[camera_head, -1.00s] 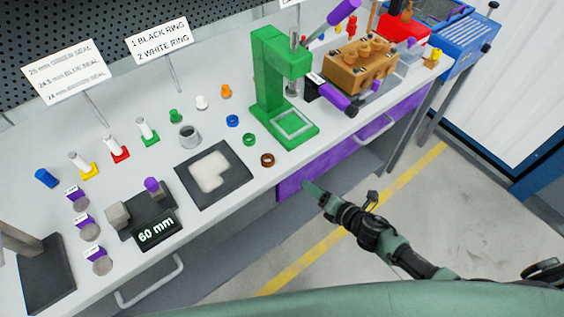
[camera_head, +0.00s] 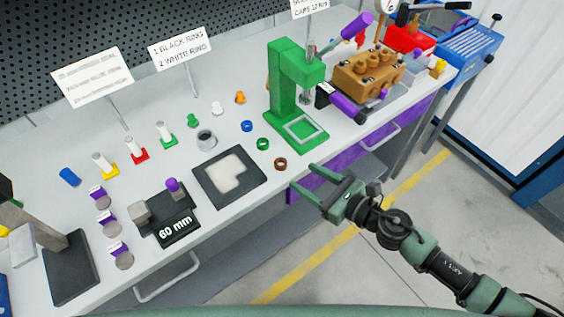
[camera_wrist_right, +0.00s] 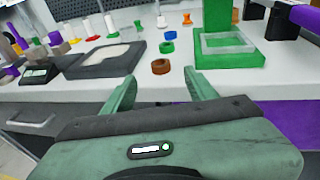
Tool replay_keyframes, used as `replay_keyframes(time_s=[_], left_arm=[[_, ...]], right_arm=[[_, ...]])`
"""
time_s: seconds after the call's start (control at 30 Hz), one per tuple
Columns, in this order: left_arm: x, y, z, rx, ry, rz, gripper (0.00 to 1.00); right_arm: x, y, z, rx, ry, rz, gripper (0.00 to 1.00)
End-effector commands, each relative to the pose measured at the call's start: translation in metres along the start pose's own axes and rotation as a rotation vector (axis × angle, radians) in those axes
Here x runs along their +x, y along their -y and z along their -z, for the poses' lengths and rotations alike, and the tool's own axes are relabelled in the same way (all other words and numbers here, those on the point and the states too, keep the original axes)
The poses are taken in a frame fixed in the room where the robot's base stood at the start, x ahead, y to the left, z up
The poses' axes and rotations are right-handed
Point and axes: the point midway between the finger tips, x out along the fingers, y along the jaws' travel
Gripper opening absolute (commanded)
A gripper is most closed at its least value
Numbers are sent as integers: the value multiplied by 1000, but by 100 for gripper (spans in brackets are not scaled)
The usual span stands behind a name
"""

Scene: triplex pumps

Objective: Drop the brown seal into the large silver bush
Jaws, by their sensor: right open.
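The brown seal (camera_head: 280,164) is a small ring lying flat near the table's front edge, in front of the green press. It also shows in the right wrist view (camera_wrist_right: 161,67), beyond and between my fingertips. The large silver bush (camera_head: 206,139) is an upright grey ring behind the dark tray with the pale insert. My right gripper (camera_head: 312,181) is open and empty, just off the table's front edge and to the right of the brown seal, not touching it. In the right wrist view the open fingers (camera_wrist_right: 158,82) point toward the seal. My left gripper is not in view.
A green seal (camera_head: 263,144) and a blue seal (camera_head: 247,126) lie behind the brown one. The green press (camera_head: 285,85) stands close behind on the right. The dark tray (camera_head: 225,203) lies to the left. Signs on thin posts stand at the back.

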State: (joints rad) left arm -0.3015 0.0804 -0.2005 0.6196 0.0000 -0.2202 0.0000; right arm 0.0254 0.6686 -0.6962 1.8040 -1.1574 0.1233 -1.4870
Motion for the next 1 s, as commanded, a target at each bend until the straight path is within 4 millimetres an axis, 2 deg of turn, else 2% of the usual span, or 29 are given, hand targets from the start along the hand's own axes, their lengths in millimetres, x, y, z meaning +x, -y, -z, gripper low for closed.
replay_keyframes(time_s=[0.5, 0.6, 0.8, 0.83, 1.0], left_arm=[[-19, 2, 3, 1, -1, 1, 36], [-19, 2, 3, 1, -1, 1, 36], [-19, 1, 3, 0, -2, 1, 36], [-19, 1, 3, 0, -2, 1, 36], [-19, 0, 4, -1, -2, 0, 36]], right_arm=[[67, -1, -1, 3, 0, 0, 57], [73, -1, 0, 3, 0, -1, 57], [74, -1, 1, 2, -1, 0, 57], [74, -1, 1, 3, -1, 0, 55], [74, -1, 1, 3, -1, 0, 7]])
